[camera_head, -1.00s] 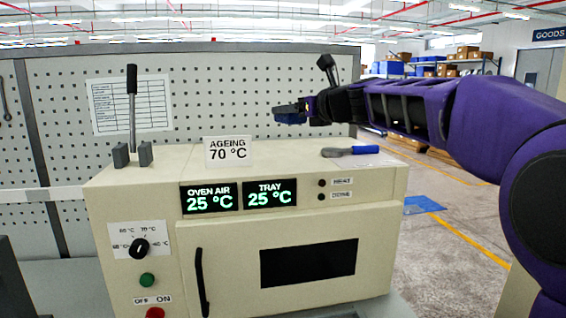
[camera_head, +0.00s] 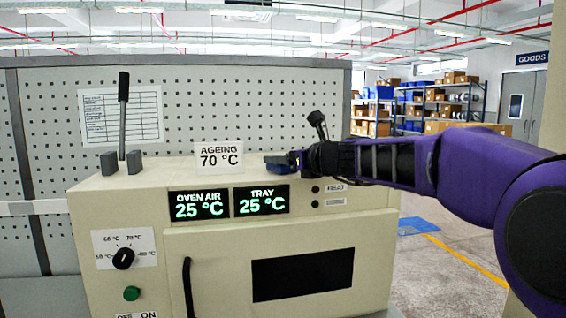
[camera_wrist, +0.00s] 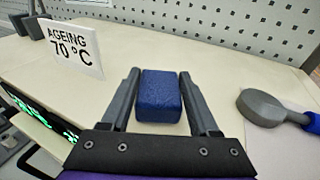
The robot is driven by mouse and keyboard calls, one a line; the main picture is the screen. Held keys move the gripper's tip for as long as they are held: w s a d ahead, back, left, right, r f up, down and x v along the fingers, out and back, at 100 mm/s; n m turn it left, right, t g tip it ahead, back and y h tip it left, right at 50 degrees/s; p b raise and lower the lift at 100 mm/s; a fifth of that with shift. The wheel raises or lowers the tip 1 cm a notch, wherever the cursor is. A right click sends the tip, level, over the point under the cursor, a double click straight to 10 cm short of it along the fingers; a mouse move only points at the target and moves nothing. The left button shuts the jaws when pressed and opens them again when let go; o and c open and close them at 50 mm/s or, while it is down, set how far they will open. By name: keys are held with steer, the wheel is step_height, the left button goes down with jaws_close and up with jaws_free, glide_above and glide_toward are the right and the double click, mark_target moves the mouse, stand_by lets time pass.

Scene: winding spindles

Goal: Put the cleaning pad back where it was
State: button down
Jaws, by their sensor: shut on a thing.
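The cleaning pad is a blue block (camera_wrist: 160,96) between the two dark fingers of my gripper (camera_wrist: 160,105) in the wrist view. My gripper is shut on it. In the head view the pad (camera_head: 282,168) shows as a small dark blue shape at the end of my gripper (camera_head: 292,162), low over the cream oven top (camera_head: 180,172), right of the AGEING 70 °C sign (camera_head: 219,156). I cannot tell whether the pad touches the oven top.
A grey tool with a blue handle (camera_wrist: 262,107) lies right of my gripper on a pale sheet (camera_wrist: 285,150). An upright lever between grey blocks (camera_head: 123,120) stands at the oven's left. A perforated panel (camera_head: 240,100) rises behind.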

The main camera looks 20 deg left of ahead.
steer(key=shift+c, duration=0.7)
jaws_free()
steer(key=b+v, duration=0.1)
steer(key=v, duration=1.1)
